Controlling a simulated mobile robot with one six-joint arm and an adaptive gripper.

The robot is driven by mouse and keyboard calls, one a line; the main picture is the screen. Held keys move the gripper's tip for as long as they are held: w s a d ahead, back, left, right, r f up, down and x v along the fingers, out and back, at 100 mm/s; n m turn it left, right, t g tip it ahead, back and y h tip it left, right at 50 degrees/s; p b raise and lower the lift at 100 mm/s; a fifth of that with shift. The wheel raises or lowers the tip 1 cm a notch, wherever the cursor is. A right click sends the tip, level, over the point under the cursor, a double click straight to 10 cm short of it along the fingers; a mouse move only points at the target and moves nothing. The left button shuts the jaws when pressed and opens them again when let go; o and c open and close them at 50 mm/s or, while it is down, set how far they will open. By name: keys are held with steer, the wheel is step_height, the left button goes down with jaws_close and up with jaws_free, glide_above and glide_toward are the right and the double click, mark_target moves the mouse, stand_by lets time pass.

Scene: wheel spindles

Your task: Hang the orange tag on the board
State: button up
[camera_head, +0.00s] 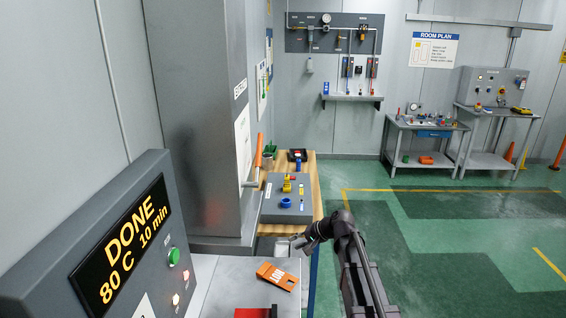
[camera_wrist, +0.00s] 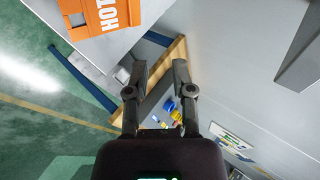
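The orange tag (camera_head: 278,276), marked HOT, lies on a grey metal tabletop in the head view. It also shows at the top left of the wrist view (camera_wrist: 97,14), outside the gap between the fingers. My gripper (camera_head: 300,241) is above and just beyond the tag in the head view. In the wrist view my gripper (camera_wrist: 159,64) is open, with nothing between its fingers. A grey wall board (camera_head: 320,45) with gauges and pipes hangs on the back wall; I cannot tell whether it is the task's board.
A grey control box (camera_head: 105,250) reading DONE 80 C 10 min stands at front left, beside a tall grey cabinet (camera_head: 195,100). A wooden bench (camera_head: 315,185) with a grey box and small coloured parts lies beyond. Green floor (camera_head: 430,250) is open at right.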

steer(key=s+d+f+n+g+h, duration=0.1)
steer(key=s+d+f+h, duration=0.1)
steer(key=s, duration=0.5)
steer(key=s+d+f+n+g+h+b, duration=0.1)
steer(key=s+d+f+n+h, duration=0.1)
steer(key=s+d, duration=0.5)
steer(key=s+d+f+n+g+h, duration=0.1)
steer(key=s+d+f+h, duration=0.3)
steer(key=s, duration=0.4)
steer(key=shift+s+d+g+h+b, duration=0.3)
steer(key=shift+g+h, duration=0.1)
steer(key=o, duration=0.7)
steer(key=c, duration=0.3)
steer(key=shift+c, duration=0.2)
